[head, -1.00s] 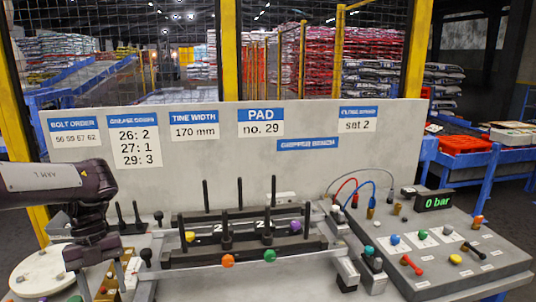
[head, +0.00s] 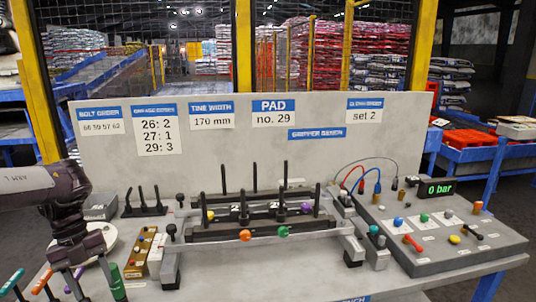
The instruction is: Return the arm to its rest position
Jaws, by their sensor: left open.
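My left gripper (head: 88,281) hangs at the lower left, pointing down, with its fingers apart. Nothing shows between them. Its dark wrist and light arm link come in from the left edge and cover part of a white round disc (head: 104,233) on the bench. A green-handled tool (head: 117,286) stands close to the right of the fingers; I cannot tell whether they touch. My right gripper is not in view.
A black pronged fixture (head: 262,229) with coloured knobs stands mid-bench. A grey control panel (head: 450,257) reading 0 bar is at right.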

